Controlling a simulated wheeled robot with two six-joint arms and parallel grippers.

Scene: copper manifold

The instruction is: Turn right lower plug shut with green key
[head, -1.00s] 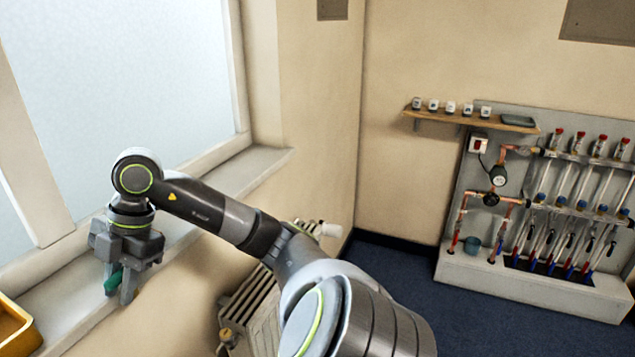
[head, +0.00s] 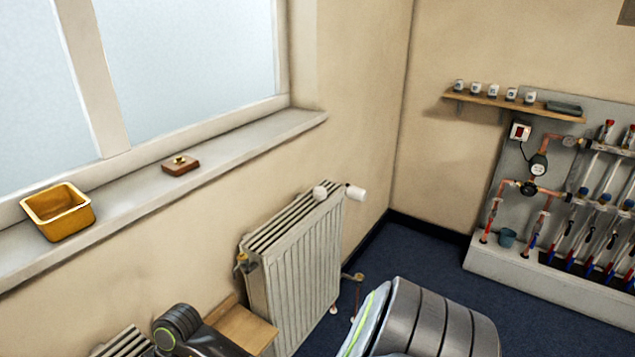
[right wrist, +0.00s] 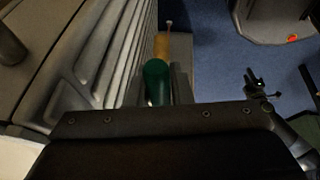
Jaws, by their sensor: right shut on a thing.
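My right gripper (right wrist: 161,92) is shut on the green key (right wrist: 157,82), a dark green cylinder between the fingers in the right wrist view. The gripper is beside the ribbed side of a radiator, and the key's working end is hidden. In the head view the radiator (head: 305,255) stands below the window sill. A brass fitting (head: 243,262) is at its left end, and a brass valve piece (head: 355,277) is low at its right end. I cannot tell which is the right lower plug. My left gripper is not in view.
A yellow box (head: 75,220) and a small wooden block with a brass piece (head: 181,168) are on the window sill (head: 225,148). A wooden board (head: 240,326) is left of the radiator. A pipe manifold panel (head: 500,170) stands at right. Blue floor (head: 425,252) is clear between.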

